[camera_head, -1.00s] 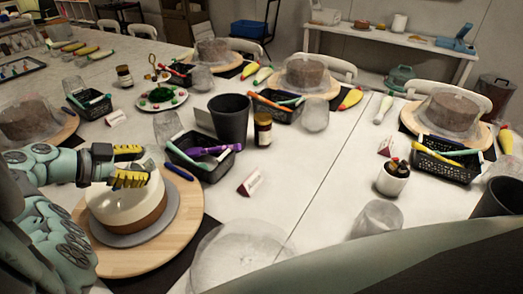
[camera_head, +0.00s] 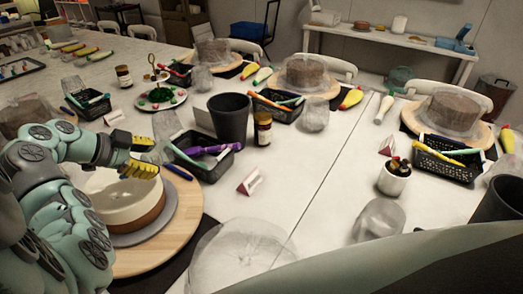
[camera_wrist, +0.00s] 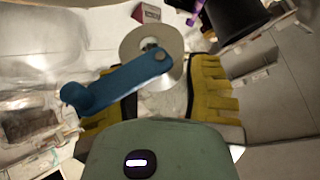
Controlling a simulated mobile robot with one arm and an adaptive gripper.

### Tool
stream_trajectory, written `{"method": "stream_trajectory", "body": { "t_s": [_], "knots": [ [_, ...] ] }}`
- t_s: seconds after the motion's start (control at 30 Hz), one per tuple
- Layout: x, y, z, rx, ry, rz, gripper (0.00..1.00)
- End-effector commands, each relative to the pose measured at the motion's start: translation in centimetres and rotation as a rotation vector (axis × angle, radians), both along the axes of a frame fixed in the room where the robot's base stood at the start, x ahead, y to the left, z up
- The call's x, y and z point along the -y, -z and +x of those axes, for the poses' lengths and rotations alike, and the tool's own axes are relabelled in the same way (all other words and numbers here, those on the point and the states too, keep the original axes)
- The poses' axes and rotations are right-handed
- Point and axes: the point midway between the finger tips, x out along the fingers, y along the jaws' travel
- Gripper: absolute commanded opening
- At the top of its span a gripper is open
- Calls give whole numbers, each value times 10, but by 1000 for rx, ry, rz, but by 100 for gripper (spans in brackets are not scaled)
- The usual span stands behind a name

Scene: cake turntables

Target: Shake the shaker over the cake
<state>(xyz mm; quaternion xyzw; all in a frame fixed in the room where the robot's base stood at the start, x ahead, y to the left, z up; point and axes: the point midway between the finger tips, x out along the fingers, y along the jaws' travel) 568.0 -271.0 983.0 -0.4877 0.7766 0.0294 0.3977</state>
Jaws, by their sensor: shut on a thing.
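The cake (camera_head: 146,213) has a white top and a brown lower band. It sits on a grey disc (camera_head: 150,233) on a round wooden turntable (camera_head: 186,208) at the lower left of the head view. My arm hides its left part. My gripper (camera_head: 150,158) is above the cake's far side, its yellow fingers shut on the shaker. In the wrist view, my gripper (camera_wrist: 165,98) has a finger on each side of the shaker (camera_wrist: 171,104), a pale, see-through body with a round grey end. A blue bent bar (camera_wrist: 120,82) crosses in front of it. The shaker's tilt is unclear.
A black basket of tools (camera_head: 213,165) stands just right of the turntable, with a dark cup (camera_head: 230,118) and a brown jar (camera_head: 263,129) behind. A clear dome (camera_head: 238,258) lies in front. The table's middle right (camera_head: 310,180) is mostly clear.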

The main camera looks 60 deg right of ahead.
Motion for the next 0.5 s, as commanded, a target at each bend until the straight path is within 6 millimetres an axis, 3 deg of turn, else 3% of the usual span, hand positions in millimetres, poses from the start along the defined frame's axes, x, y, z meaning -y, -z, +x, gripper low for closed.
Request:
{"method": "stream_trajectory", "body": {
  "t_s": [0.5],
  "knots": [
    [28, 8, 15, 152, 6, 157, 9]
  ]
}}
